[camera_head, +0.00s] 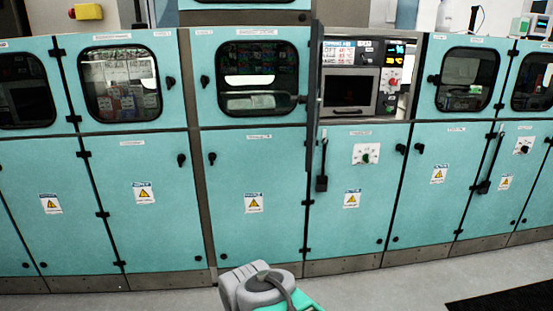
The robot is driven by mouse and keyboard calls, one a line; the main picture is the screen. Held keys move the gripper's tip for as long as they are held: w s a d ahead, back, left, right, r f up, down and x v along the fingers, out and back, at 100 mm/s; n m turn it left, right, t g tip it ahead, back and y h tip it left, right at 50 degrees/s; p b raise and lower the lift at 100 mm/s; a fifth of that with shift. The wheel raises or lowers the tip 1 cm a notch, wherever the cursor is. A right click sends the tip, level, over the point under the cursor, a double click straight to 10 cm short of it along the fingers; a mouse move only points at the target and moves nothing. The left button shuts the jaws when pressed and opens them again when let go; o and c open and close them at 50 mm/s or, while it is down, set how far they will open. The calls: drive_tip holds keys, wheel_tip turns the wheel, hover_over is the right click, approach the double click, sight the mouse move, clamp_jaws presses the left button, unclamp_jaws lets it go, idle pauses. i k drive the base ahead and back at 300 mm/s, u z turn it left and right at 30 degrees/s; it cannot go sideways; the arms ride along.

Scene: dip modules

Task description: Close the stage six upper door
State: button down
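A row of teal cabinets has upper doors with dark rounded windows. One upper compartment (350,92), right of centre, stands open and shows a dark-windowed unit, displays and a red knob. Its door (313,95) appears swung out toward me, seen nearly edge-on at the left side of the opening. The stage labels are too small to read, so I cannot confirm which is stage six. A grey rounded part of my arm shows at the bottom centre, in front of the cabinets. My gripper's fingers are not in view.
The upper doors on either side, left (256,80) and right (465,80), are shut. The lower doors (255,200) are shut, with handles and yellow warning labels. Pale floor (400,285) lies in front, with a dark mat (505,303) at lower right.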

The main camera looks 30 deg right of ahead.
sight(317, 29)
drive_tip(key=u, duration=0.35)
drive_tip(key=i, duration=1.4)
drive_tip(key=z, duration=0.7)
